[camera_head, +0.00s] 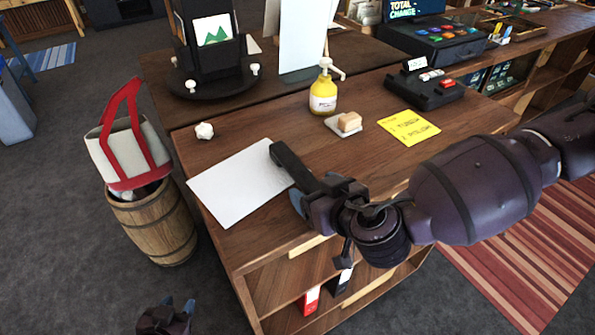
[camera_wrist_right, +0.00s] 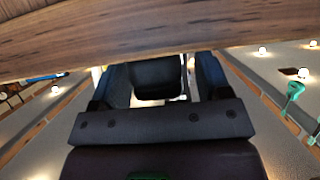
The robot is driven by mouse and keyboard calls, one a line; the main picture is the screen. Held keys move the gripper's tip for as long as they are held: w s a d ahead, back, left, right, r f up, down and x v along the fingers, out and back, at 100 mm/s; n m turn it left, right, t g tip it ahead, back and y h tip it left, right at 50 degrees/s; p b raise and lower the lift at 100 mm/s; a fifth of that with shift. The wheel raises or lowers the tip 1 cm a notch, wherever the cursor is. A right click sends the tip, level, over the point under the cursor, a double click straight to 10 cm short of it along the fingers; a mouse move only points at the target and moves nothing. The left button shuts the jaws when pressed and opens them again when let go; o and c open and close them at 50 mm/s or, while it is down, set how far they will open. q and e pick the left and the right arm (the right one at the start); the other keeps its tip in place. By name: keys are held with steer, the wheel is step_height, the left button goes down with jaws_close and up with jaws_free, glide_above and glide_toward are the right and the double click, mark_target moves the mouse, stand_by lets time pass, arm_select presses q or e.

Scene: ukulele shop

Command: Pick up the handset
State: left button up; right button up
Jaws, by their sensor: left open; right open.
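The black handset (camera_head: 287,160) is a long dark bar at the edge of the wooden counter, over the right end of a white paper sheet. My right gripper (camera_head: 308,191) is at its near end, with its jaws open. In the right wrist view, a dark block that looks like the handset (camera_wrist_right: 155,80) sits between the two fingers of my right gripper (camera_wrist_right: 158,72). I cannot tell whether the fingers touch it, or whether it rests on the counter. My left gripper (camera_head: 168,308) is open and empty, low over the floor left of the counter.
The counter (camera_head: 240,135) bears the white sheet (camera_head: 238,188), a crumpled paper ball (camera_head: 204,131), a yellow pump bottle (camera_head: 323,93), a sponge-like block (camera_head: 350,121), a yellow note (camera_head: 408,127) and a black device (camera_head: 424,92). A barrel (camera_head: 152,225) stands left.

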steer(key=shift+r, duration=0.1)
steer(key=c, duration=1.2)
